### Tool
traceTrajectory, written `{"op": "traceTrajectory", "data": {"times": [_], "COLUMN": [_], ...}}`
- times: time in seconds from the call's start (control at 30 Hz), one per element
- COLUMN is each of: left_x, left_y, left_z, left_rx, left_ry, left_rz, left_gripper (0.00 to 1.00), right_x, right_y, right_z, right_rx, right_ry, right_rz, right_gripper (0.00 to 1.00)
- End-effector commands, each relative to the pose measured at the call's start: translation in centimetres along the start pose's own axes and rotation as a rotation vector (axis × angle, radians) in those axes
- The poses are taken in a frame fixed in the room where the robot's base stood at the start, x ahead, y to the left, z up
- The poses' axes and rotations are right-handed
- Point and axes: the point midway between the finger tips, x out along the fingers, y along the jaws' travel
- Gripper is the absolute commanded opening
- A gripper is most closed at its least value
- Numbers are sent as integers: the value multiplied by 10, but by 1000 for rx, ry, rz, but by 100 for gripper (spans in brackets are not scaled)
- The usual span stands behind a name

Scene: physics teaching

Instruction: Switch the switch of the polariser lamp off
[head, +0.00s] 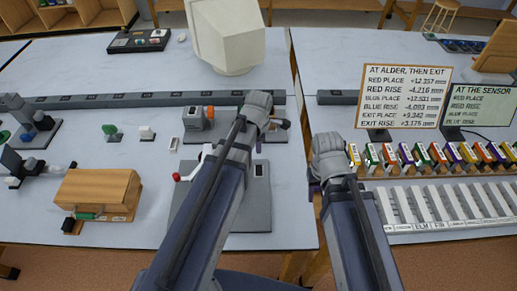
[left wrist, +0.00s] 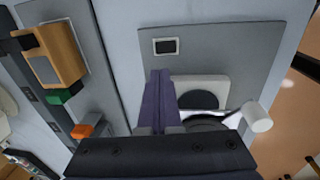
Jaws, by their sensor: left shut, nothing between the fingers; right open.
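No label marks the polariser lamp, and I cannot tell for certain which part is its switch. A grey board (head: 228,212) lies under my left arm, with a small dark-faced rectangle (head: 259,170) near its right edge. In the left wrist view the board (left wrist: 225,45) carries the dark rectangle (left wrist: 165,46) and a pale block (left wrist: 205,88) with a dark round part. My left gripper (left wrist: 158,73) is shut and empty over the board, its tips just below the rectangle in the picture; contact is unclear. My right gripper (head: 314,186) is open over the table gap, fingers mostly hidden.
A red-knobbed lever (head: 177,177) stands at the board's left edge. A grey and orange block (head: 197,120) is behind the board, by a long dark rail (head: 120,100). A wooden box (head: 98,190) is left. Coloured boxes (head: 437,153) and a sign (head: 407,95) stand right.

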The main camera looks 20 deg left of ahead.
Motion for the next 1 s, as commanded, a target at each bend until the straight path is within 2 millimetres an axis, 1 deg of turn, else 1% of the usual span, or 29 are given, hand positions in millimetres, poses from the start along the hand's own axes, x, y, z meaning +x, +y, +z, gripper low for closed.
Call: {"op": "traceTrajectory", "data": {"times": [0.03, 0.7, 0.83, 1.0], "left_x": [12, 107, 118, 120], "left_y": [0, 0, 0, 0], "left_z": [0, 0, 0, 0], "left_rx": [0, 0, 0, 0], "left_ry": [0, 0, 0, 0], "left_rz": [0, 0, 0, 0], "left_gripper": [0, 0, 0, 0], "right_x": [12, 106, 116, 119], "right_y": [-1, -10, -11, -11], "right_z": [-1, -6, -7, -7], "right_rx": [-1, -8, -7, -7], "right_ry": [0, 0, 0, 0], "right_rz": [0, 2, 2, 2], "right_gripper": [50, 50, 50, 50]}}
